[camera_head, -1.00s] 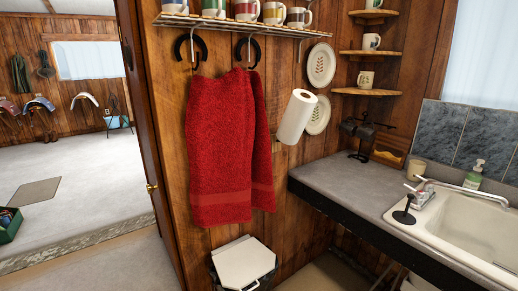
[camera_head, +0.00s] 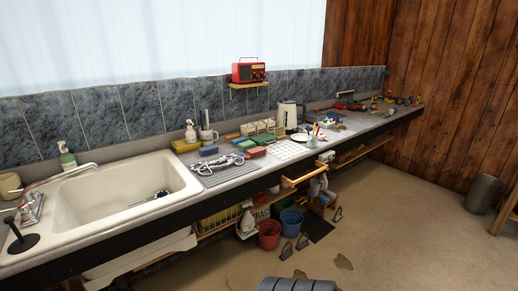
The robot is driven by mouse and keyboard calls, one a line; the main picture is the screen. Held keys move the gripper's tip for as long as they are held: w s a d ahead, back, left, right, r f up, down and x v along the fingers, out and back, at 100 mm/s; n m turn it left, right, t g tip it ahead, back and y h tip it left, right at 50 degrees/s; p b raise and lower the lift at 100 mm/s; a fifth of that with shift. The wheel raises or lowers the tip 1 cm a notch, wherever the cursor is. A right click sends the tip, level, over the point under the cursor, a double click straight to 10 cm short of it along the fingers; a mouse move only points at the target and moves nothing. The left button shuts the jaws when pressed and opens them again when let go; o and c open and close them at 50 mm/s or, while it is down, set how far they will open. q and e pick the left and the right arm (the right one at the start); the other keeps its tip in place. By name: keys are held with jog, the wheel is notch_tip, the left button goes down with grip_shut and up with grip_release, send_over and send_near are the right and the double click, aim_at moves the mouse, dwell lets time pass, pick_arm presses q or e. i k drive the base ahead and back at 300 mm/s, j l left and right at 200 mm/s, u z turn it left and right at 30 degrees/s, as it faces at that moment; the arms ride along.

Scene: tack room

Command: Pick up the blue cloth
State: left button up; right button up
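I cannot make out a blue cloth for certain. A small flat blue piece (camera_head: 209,151) lies on the counter just right of the sink; it is too small to tell whether it is cloth or a sponge. Another small blue piece (camera_head: 239,140) lies farther right among green and red pieces. Neither of my grippers shows in this view. A dark grey rounded shape is cut off at the bottom edge, and I cannot tell what it is.
A long counter (camera_head: 232,186) runs along the tiled wall, with a white sink (camera_head: 125,190) at left. A wooden rail (camera_head: 303,176) juts from its front. A red bucket (camera_head: 269,235) and a blue bucket (camera_head: 292,221) stand below. The floor at right is mostly clear.

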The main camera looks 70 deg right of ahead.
aim_at(209, 150)
jog(key=z, duration=1.9)
jog(key=i+l+z, duration=0.1)
jog(key=z, duration=0.2)
jog(key=i+l+z, duration=0.1)
jog(key=z, duration=0.2)
